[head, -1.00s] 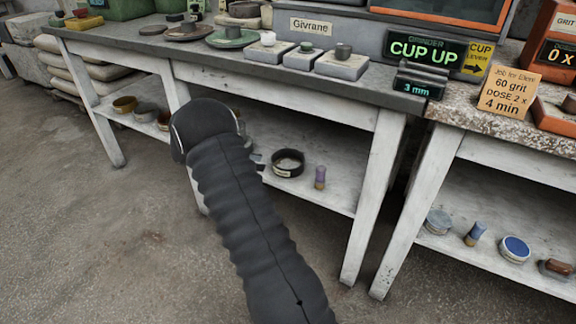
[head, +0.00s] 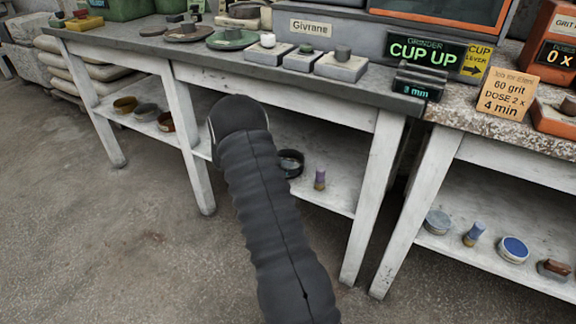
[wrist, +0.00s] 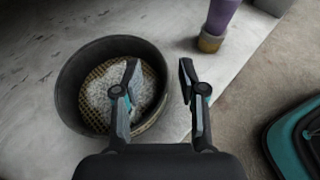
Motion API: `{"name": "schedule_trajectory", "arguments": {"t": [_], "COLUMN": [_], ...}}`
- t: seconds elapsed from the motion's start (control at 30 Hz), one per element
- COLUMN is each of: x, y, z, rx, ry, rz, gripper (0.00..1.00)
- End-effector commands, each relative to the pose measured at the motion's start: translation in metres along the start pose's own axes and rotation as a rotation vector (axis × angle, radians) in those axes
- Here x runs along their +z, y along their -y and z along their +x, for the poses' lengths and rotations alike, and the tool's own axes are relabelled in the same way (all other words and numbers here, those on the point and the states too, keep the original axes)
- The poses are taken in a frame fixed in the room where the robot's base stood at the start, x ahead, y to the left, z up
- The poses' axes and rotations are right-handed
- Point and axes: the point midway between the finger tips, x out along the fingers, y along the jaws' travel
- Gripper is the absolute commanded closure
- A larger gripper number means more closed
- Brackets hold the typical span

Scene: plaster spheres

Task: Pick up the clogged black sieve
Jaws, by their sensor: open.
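The black sieve (head: 291,163) stands on the lower shelf of the white bench, partly hidden behind my arm in the head view. In the wrist view the sieve (wrist: 67,87) is a round black ring with a yellowish mesh and a whitish clump covering much of it. My gripper (wrist: 158,75) is open around the sieve's right wall. Its left finger is over the inside of the sieve and its right finger is outside, over the shelf. I cannot tell whether either finger touches the wall. My gripper is hidden behind my arm in the head view.
A purple brush-like item with a tan end (wrist: 211,42) stands close to the right of the sieve. The shelf (head: 330,198) ends just in front of it. Bench legs (head: 372,200) stand to the right. Several bowls or sieves (head: 146,112) sit further left on the shelf.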

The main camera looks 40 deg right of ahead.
Motion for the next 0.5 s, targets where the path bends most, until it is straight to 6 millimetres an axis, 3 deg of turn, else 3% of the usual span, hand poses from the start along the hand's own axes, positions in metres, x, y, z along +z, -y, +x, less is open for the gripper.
{"name": "schedule_trajectory", "arguments": {"t": [0.1, 0.33, 0.5], "x": [-0.0003, -0.0006, -0.0005], "y": [0.0008, 0.0004, 0.0003], "z": [0.0114, 0.0124, 0.0122], "rx": [-0.002, 0.0, 0.0], "ry": [0.0, 0.0, 0.0], "rz": [-0.001, -0.001, -0.001], "gripper": [0.59, 0.61, 1.0]}}
